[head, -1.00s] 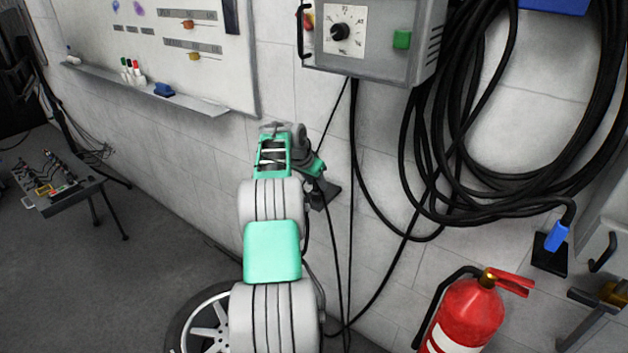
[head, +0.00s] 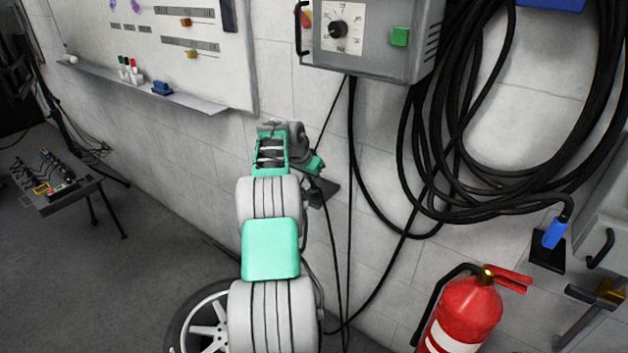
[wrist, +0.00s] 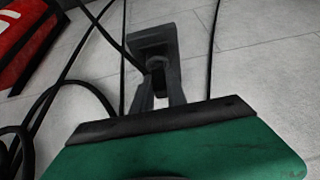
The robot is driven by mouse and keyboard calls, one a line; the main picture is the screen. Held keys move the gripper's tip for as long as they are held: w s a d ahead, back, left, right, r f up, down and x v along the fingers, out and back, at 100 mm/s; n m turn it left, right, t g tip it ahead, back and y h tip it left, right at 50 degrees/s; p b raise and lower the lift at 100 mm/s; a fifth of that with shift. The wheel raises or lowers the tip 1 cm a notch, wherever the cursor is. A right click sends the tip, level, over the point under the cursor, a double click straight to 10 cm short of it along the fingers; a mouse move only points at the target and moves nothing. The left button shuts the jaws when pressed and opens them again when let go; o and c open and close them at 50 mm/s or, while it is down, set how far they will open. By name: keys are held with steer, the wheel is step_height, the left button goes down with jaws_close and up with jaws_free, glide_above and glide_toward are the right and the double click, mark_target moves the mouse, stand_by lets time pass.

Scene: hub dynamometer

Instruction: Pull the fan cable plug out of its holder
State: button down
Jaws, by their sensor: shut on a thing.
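My gripper (wrist: 158,92) is at the wall, its two dark fingers shut on the fan cable plug (wrist: 157,67). Only a small dark part of the plug shows between the fingertips. A thin black cable runs from it toward the upper left in the wrist view. The dark holder (wrist: 152,40) is a block on the wall just beyond the fingertips; it also shows in the head view (head: 331,188) beside my wrist. The plug is at the holder's face; I cannot tell how deep it sits. My gripper's fingers are largely hidden in the head view.
A grey control box (head: 370,45) hangs above, with thin cables hanging down past my gripper. Thick cable coils (head: 425,160) and a blue plug (head: 555,233) in another holder are at right. A red fire extinguisher (head: 465,318) stands lower right. A wheel (head: 200,325) is below my arm.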

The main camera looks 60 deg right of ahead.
steer(key=shift+r, duration=0.3)
steer(key=shift+r+p, duration=0.3)
steer(key=shift+p, duration=0.2)
steer(key=shift+r+p, duration=1.75)
steer(key=shift+r, duration=0.45)
steer(key=shift+w, duration=0.1)
